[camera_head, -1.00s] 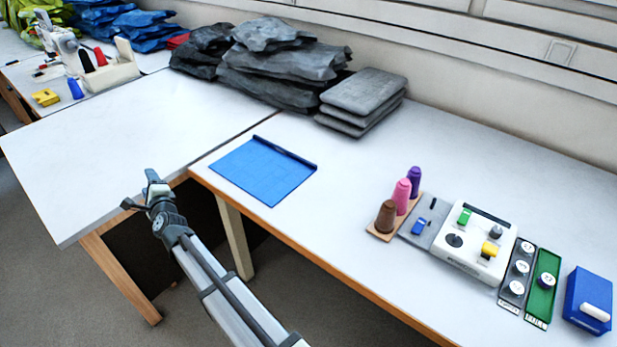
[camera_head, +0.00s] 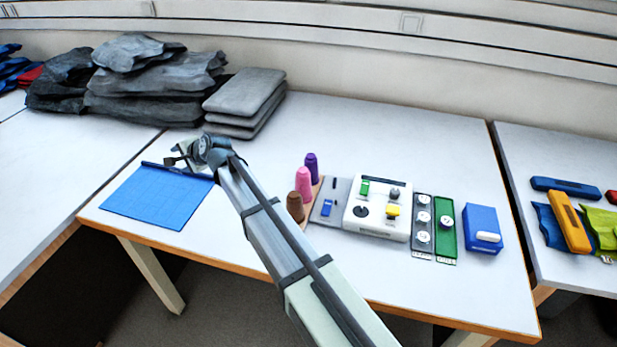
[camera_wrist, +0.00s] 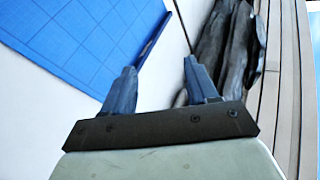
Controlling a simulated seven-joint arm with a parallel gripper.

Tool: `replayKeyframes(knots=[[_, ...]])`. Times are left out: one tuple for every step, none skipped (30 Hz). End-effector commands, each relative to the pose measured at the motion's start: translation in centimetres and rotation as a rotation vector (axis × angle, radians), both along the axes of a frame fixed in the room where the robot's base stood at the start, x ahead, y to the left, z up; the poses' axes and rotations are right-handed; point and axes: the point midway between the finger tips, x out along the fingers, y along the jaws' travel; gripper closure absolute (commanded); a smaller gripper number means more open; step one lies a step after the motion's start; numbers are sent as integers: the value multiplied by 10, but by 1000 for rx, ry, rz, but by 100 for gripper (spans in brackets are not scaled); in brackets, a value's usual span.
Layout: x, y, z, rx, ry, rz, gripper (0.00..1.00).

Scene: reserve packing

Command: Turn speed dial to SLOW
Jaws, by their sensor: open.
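A white control box (camera_head: 377,207) stands on the table right of centre in the head view. It carries a green switch, a yellow switch, a dark round knob (camera_head: 361,211) at its front left and a grey knob (camera_head: 394,194) at its back right. I cannot read which one is the speed dial or any SLOW mark. My gripper (camera_head: 180,158) is well to the left, above the far edge of the blue mat (camera_head: 150,200). In the wrist view its two fingers (camera_wrist: 158,75) are apart with nothing between them.
Brown, pink and purple cones (camera_head: 303,183) stand between my arm and the box. Right of the box are a grey strip of round pieces (camera_head: 423,246), a green tray (camera_head: 445,240) and a blue box (camera_head: 483,222). Grey folded stacks (camera_head: 245,100) lie behind my gripper.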

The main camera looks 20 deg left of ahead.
Motion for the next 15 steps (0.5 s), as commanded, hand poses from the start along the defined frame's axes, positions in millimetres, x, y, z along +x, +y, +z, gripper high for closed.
replayKeyframes(knots=[[20,-25,3,-36,-2,-12,42],[29,-38,3,-61,-1,-16,42],[41,-56,4,-93,0,-22,42],[51,-70,5,-117,2,-27,42],[59,-84,6,-141,4,-32,42],[71,-104,6,-174,9,-40,42],[79,-118,7,-198,13,-46,42],[87,-133,8,-223,17,-53,42],[97,-154,9,-255,24,-61,42],[104,-170,10,-280,29,-69,42],[110,-185,11,-304,38,-76,42],[119,-207,12,-337,46,-86,42],[124,-223,14,-362,54,-93,42],[130,-240,15,-385,62,-101,42],[137,-262,16,-417,76,-113,42]])
